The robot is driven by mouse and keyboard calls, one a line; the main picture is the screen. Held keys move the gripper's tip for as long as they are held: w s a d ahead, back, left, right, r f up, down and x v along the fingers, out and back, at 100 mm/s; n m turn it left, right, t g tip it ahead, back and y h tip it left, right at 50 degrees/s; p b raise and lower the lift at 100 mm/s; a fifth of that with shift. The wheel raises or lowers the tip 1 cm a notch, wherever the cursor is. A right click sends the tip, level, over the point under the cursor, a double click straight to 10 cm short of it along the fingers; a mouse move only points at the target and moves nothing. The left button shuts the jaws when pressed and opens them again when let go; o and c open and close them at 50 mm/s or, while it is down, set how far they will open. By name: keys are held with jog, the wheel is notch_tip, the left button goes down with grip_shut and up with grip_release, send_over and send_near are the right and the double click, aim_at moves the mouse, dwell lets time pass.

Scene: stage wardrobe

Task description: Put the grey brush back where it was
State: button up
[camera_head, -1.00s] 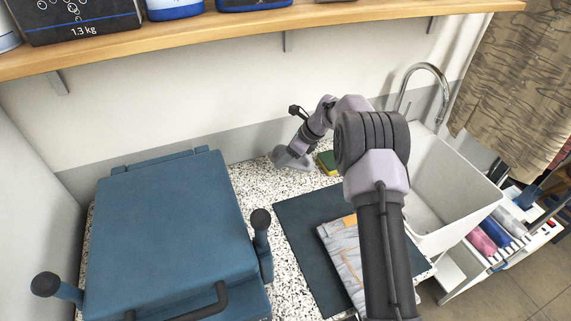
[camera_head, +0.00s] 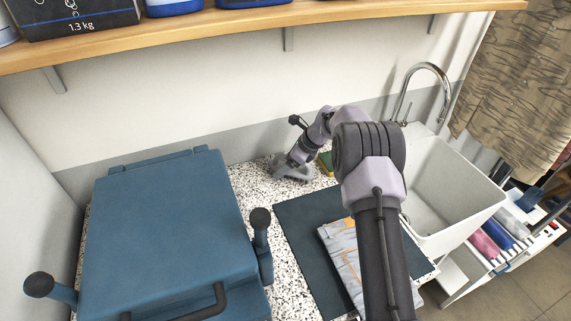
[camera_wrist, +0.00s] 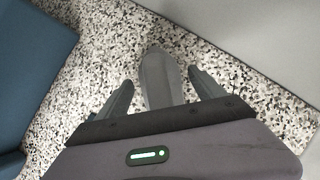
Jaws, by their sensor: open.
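The grey brush (camera_wrist: 158,78) lies on the speckled counter in the wrist view, with its rounded end pointing away from my gripper. My gripper (camera_wrist: 160,76) is open, with one finger on each side of the brush and a visible gap to each. The near part of the brush is hidden by the gripper body. In the head view my gripper (camera_head: 291,171) is low over the counter near the back wall, left of the sponge. There I cannot clearly tell the brush from the grey fingers.
A green and yellow sponge (camera_head: 326,163) is close to the right of my gripper. A blue press (camera_head: 165,235) fills the left. A dark mat (camera_head: 300,220) with folded grey cloth (camera_head: 342,250) lies in front. A white sink (camera_head: 445,185) stands right. A wooden shelf (camera_head: 240,27) hangs above.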

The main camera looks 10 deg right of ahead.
jog(key=p+v, duration=0.1)
jog(key=v, duration=0.3)
jog(key=p+v, duration=0.1)
jog(key=v, duration=0.3)
jog(key=p+v, duration=0.1)
jog(key=v, duration=0.3)
jog(key=shift+s+a+r, duration=0.1)
jog(key=shift+r, duration=0.4)
jog(key=s+a+r+n+h, duration=0.1)
jog(key=s+a+r+n, duration=0.1)
jog(key=s+r+n, duration=0.4)
jog(key=s+a+r+n, duration=0.1)
jog(key=s+a+r, duration=0.2)
jog(key=s+r, duration=0.35)
jog(key=s+a+r+n+t+h, duration=0.1)
jog(key=s+r+n, duration=0.25)
jog(key=s, duration=0.25)
jog(key=s+a+r+n, duration=0.2)
jog(key=s+r, duration=0.2)
jog(key=s, duration=0.2)
jog(key=s+f+n+t+h, duration=0.1)
jog(key=s+f+n, duration=0.2)
jog(key=s+n, duration=0.5)
jog(key=s, duration=0.8)
jog(key=shift+f, duration=0.15)
